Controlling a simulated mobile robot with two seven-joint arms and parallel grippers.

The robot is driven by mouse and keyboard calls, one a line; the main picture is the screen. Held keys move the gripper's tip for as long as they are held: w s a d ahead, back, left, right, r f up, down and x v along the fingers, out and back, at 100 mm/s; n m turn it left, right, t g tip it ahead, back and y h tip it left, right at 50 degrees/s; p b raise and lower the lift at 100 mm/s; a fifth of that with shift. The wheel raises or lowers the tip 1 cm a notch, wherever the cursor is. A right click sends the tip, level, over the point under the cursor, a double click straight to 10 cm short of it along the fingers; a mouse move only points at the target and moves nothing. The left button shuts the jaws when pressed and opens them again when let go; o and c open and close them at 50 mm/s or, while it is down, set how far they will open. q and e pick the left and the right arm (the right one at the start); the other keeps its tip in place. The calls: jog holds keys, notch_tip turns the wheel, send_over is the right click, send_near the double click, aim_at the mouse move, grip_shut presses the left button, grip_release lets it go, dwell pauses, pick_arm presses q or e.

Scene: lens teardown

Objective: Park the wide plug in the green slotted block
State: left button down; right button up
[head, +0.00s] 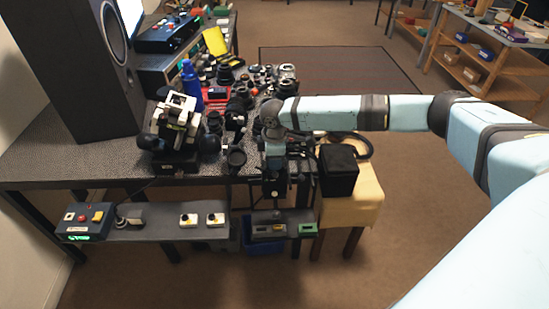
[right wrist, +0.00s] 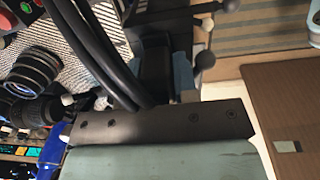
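A small green block (head: 308,229) with a dark slot sits at the right end of the low shelf in the head view. I cannot make out the wide plug for certain in either view. My right gripper (head: 272,190) hangs down in front of the bench edge, above and a little left of the green block and apart from it. Its fingertips are small and dark there, so I cannot tell whether they are open, shut or holding anything. The right wrist view shows a dark bar and thick black cables, with no clear fingertips. My left gripper is not in view.
The low shelf (head: 150,232) carries a blue button box (head: 83,220), white blocks (head: 187,220) and a grey block (head: 270,230). The bench above is crowded with lens parts and a blue bottle (head: 192,84). A black box (head: 338,168) stands on a yellow stool (head: 366,200) at the right.

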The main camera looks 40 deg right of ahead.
grip_shut()
jog(key=shift+r+p, duration=0.85)
jog(key=shift+p, duration=0.4)
dwell(1.0)
jog(key=shift+r+p, duration=2.25)
jog(key=shift+p, duration=0.45)
jog(key=shift+a, duration=0.1)
